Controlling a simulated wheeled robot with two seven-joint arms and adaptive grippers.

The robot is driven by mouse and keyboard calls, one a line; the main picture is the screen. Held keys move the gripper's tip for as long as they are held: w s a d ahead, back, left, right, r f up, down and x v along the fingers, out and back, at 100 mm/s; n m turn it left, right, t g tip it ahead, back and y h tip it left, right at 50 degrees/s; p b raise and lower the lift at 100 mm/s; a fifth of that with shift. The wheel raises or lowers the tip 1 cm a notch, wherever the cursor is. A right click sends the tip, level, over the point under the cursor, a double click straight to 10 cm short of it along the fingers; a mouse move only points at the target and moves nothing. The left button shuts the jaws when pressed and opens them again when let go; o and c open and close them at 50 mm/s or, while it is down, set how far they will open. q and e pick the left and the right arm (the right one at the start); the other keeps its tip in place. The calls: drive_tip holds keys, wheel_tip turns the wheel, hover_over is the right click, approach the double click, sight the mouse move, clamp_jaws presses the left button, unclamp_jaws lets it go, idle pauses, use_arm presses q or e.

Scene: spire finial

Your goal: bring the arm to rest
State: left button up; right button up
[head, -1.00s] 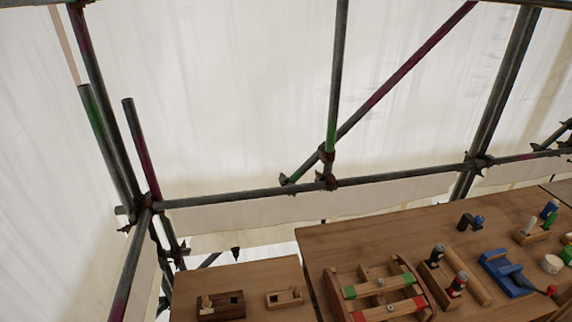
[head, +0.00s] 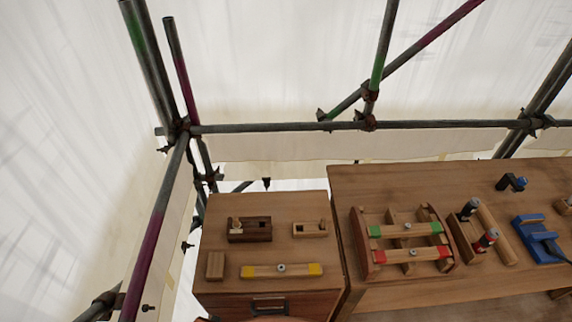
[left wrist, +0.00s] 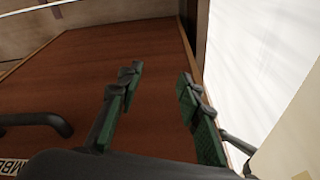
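My left gripper (left wrist: 158,100) shows in the left wrist view with its two green-padded fingers apart and nothing between them. Beyond the fingers is a reddish-brown wooden panel (left wrist: 70,70); a dark bar handle (left wrist: 40,120) is at the left. I cannot tell whether the fingers touch the panel. Neither gripper shows in the head view, and my right gripper is in no view.
In the head view a small wooden cabinet (head: 215,288) bears a dark plane (head: 249,229), a light wooden block tool (head: 310,229), a small block (head: 215,265) and a yellow-ended bar (head: 281,270). The larger bench (head: 345,180) holds a wooden frame (head: 405,240) and a blue tool (head: 540,240). Scaffold poles (head: 155,220) stand left.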

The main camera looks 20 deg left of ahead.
use_arm(q)
drive_tip(key=s+f+g+b, duration=0.1)
drive_tip(key=s+f+b, duration=0.1)
drive_tip(key=s+f, duration=1.8)
wheel_tip(320, 180, down, 3)
drive_tip(key=shift+s+d+f+m+g, duration=0.1)
drive_tip(key=shift+s+d+m+g, duration=0.1)
drive_tip(key=shift+s+m+g, duration=0.15)
